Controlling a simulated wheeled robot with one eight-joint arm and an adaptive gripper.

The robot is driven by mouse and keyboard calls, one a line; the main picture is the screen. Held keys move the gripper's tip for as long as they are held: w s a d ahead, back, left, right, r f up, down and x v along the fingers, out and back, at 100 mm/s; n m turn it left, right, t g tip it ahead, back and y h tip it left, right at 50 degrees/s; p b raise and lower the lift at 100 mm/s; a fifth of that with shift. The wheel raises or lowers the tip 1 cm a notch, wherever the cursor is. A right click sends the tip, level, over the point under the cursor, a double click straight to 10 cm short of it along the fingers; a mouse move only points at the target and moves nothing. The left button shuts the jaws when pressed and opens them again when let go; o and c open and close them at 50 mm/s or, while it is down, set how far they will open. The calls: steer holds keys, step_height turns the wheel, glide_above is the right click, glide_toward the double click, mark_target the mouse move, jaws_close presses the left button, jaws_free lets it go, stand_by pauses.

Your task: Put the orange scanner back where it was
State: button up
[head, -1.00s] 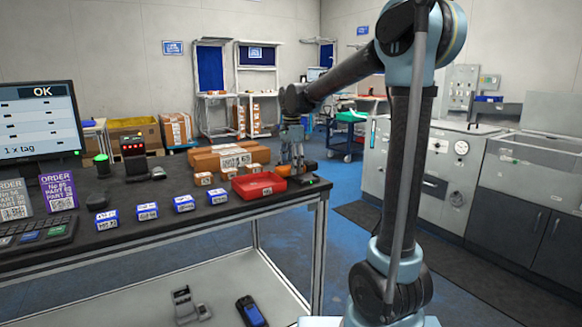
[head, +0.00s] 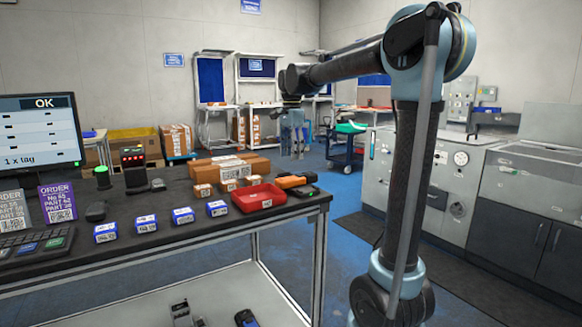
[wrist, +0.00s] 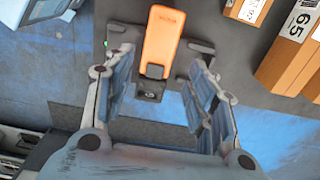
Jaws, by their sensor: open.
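The orange scanner (head: 291,181) lies at the right end of the dark table, behind the red tray, with a dark base (head: 304,191) with a green light beside or under it. In the wrist view the scanner (wrist: 163,38) shows orange with a black end, across the dark base. My gripper (head: 292,150) is above the table, clear of the scanner. In the wrist view my gripper's fingers (wrist: 160,75) are apart with nothing held between them. Whether the scanner is fully seated in the base cannot be told.
A red tray (head: 243,202) is in front of the scanner. Brown cartons (head: 205,168) stand to its left; they show in the wrist view (wrist: 290,60) too. Small blue-white boxes (head: 183,216) line the front edge. The table's right edge is close to the scanner.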

steer(key=s+d+f+n+t, duration=0.1)
steer(key=s+d+f+n, duration=0.2)
steer(key=s+d, duration=0.4)
steer(key=s+d+f+n, duration=0.2)
steer(key=s+d+f, duration=0.2)
steer(key=s+d, duration=0.35)
steer(key=s+d+f+n, duration=0.3)
steer(key=s+d+f, duration=0.1)
steer(key=s+f, duration=0.4)
steer(key=s+d+f+n+t, duration=0.1)
steer(key=s+d+f+n, duration=0.2)
steer(key=s+f, duration=0.5)
step_height(320, 180, down, 4)
steer(key=shift+d+r, duration=0.15)
steer(key=shift+d, duration=0.65)
